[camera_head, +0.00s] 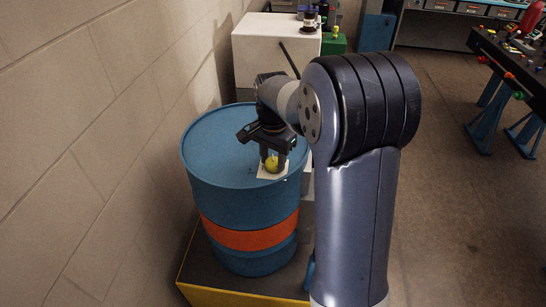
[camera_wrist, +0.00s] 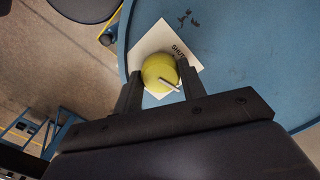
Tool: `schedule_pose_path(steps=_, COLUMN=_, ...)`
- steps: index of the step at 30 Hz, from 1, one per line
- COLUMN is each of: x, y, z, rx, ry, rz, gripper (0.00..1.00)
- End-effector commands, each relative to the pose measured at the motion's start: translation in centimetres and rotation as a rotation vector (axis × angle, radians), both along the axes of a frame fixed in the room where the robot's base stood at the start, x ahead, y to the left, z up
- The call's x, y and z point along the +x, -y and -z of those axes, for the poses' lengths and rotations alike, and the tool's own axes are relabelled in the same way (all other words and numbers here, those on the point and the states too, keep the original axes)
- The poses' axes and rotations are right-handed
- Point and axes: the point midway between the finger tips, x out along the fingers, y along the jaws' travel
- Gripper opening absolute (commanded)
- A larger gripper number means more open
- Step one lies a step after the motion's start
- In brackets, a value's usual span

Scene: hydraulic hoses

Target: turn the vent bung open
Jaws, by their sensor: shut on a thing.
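The vent bung (camera_head: 272,164) is a round yellow cap on top of a blue drum (camera_head: 215,150) with an orange band. A white label plate (camera_head: 264,176) lies under it. In the wrist view the bung (camera_wrist: 157,70) sits between the two dark fingers, and a pale pointer bar on it slants down to the right. The plate (camera_wrist: 143,44) shows lettering that seems to read "SHUT", partly hidden by the bung and a finger. My gripper (camera_head: 272,158) points down and is shut on the bung, one finger on each side; the wrist view shows the gripper (camera_wrist: 160,80) too.
The drum stands on a dark, yellow-edged platform (camera_head: 240,296) beside a block wall (camera_head: 90,130). A white cabinet (camera_head: 262,50) stands behind it. A workbench (camera_head: 520,75) with blue trestle legs is at the right. Open floor (camera_head: 445,180) lies between.

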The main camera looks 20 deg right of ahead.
Motion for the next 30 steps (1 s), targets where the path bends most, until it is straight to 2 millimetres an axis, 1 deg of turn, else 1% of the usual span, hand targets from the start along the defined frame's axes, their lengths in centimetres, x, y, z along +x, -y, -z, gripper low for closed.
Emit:
schedule_pose_path(steps=6, x=0.09, y=0.01, z=-0.11, rx=-0.001, ry=0.003, rz=0.127, gripper=0.16)
schedule_pose_path(steps=12, x=0.11, y=0.01, z=-0.1, rx=0.0, ry=0.004, rz=0.194, gripper=0.16)
schedule_pose_path(steps=29, x=0.11, y=0.02, z=-0.1, rx=0.0, ry=0.004, rz=0.225, gripper=0.16)
schedule_pose_path(steps=30, x=0.11, y=0.02, z=-0.1, rx=0.0, ry=0.004, rz=0.225, gripper=0.41)
